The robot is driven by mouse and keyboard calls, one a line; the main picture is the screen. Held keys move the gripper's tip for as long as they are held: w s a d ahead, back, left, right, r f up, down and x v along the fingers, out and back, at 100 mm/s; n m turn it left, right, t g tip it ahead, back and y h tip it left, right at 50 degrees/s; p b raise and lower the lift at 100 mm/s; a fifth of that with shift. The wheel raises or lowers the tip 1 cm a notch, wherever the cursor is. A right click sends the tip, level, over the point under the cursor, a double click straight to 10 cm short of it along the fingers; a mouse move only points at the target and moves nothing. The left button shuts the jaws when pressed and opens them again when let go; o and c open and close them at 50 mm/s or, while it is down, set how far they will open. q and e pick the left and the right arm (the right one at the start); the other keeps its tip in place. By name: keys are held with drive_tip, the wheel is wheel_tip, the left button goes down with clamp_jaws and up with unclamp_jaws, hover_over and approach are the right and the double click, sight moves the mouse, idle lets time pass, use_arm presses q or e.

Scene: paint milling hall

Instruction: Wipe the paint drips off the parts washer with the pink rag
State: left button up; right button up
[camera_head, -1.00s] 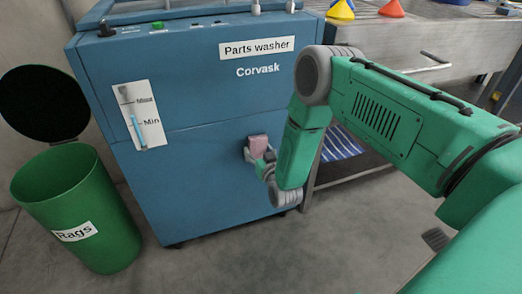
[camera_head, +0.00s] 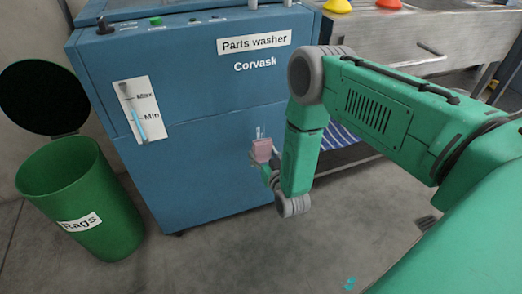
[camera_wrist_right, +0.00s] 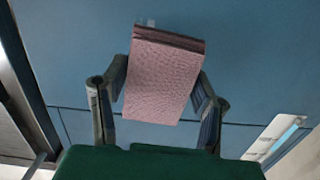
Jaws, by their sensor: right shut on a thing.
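The blue parts washer (camera_head: 205,150) stands at the centre of the head view. Small whitish drips (camera_head: 258,132) show on its front panel just above the rag. My right gripper (camera_head: 266,166) is shut on the pink rag (camera_head: 262,151), a folded pad, in front of the panel's lower right part. In the wrist view the rag (camera_wrist_right: 162,75) sits between the two fingers, facing the blue panel (camera_wrist_right: 75,60). A whitish mark (camera_wrist_right: 150,22) peeks out past its far edge. I cannot tell whether the rag touches the panel. My left gripper is not in view.
A green bin labelled Rags (camera_head: 80,200) stands open at the left. A level gauge (camera_head: 138,110) is on the washer's front. A metal bench (camera_head: 420,45) with coloured funnels stands at the right.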

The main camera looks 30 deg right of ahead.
sight(265, 135)
drive_tip(key=shift+p+v, duration=0.75)
drive_tip(key=shift+v, duration=0.75)
drive_tip(key=shift+f, duration=0.15)
drive_tip(key=shift+r+b+x, duration=0.2)
drive_tip(key=shift+b+x, duration=0.55)
drive_tip(key=shift+x, duration=1.1)
drive_tip(key=shift+r+b+x, duration=0.15)
drive_tip(key=shift+b+x, duration=0.6)
drive_tip(key=shift+x, duration=1.1)
drive_tip(key=shift+b+x, duration=0.5)
drive_tip(key=shift+x, duration=0.45)
drive_tip(key=shift+d, duration=0.1)
drive_tip(key=shift+s+d+p, duration=0.15)
drive_tip(key=shift+s+d, duration=0.1)
drive_tip(key=shift+d, duration=0.7)
drive_tip(key=shift+s+d+p, duration=0.15)
drive_tip(key=shift+s+d, duration=0.1)
drive_tip(key=shift+d, duration=0.7)
drive_tip(key=shift+w, duration=0.1)
